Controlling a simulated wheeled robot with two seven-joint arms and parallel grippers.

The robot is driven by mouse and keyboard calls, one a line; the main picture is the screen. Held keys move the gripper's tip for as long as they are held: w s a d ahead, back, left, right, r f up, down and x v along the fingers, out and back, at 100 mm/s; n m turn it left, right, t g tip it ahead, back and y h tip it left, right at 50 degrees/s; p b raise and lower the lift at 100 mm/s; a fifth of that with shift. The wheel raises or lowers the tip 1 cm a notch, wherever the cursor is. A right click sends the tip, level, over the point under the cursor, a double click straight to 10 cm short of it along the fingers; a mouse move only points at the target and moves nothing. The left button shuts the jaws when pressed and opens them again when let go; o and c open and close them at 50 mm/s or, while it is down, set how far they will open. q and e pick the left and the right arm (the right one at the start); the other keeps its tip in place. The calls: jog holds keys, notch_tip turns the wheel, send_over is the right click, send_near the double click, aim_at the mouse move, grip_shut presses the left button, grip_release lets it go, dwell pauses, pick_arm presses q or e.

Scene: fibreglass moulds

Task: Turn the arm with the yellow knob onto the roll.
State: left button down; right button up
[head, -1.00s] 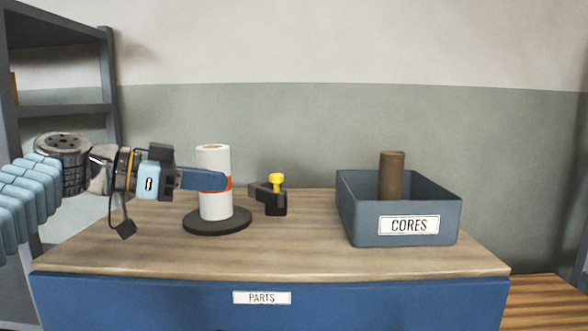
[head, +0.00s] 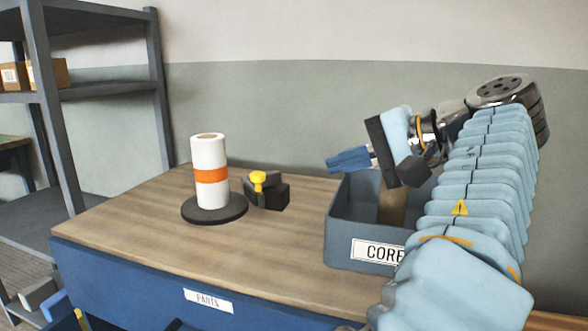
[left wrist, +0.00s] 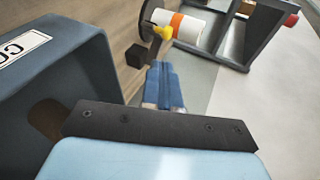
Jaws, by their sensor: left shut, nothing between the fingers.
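The white roll (head: 209,160) with an orange band stands upright on a round black base at the left of the bench. To its right is a black block (head: 275,195) carrying a short dark arm (head: 249,190) with a yellow knob (head: 258,178). The arm's near end appears apart from the roll. The knob (left wrist: 163,32) and roll (left wrist: 187,28) also show in the left wrist view, beyond my fingers. My left gripper (head: 335,163) is shut and empty, above the bin's left side and right of the knob, its blue fingers pointing left. My right gripper is not in view.
The grey bin (head: 342,247) labelled for cores stands at the right under my left gripper. A brown core (head: 391,208) in it is partly hidden. A shelf rack (head: 160,90) stands at the left. The bench front between roll and bin is clear.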

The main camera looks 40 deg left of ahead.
aim_at(264, 178)
pick_arm(q)
jog(key=x, duration=1.2)
jog(key=shift+a+r, duration=0.2)
jog(key=shift+r, duration=0.2)
jog(key=shift+s+a, duration=0.1)
jog(key=shift+a, duration=0.3)
jog(key=shift+f, duration=0.1)
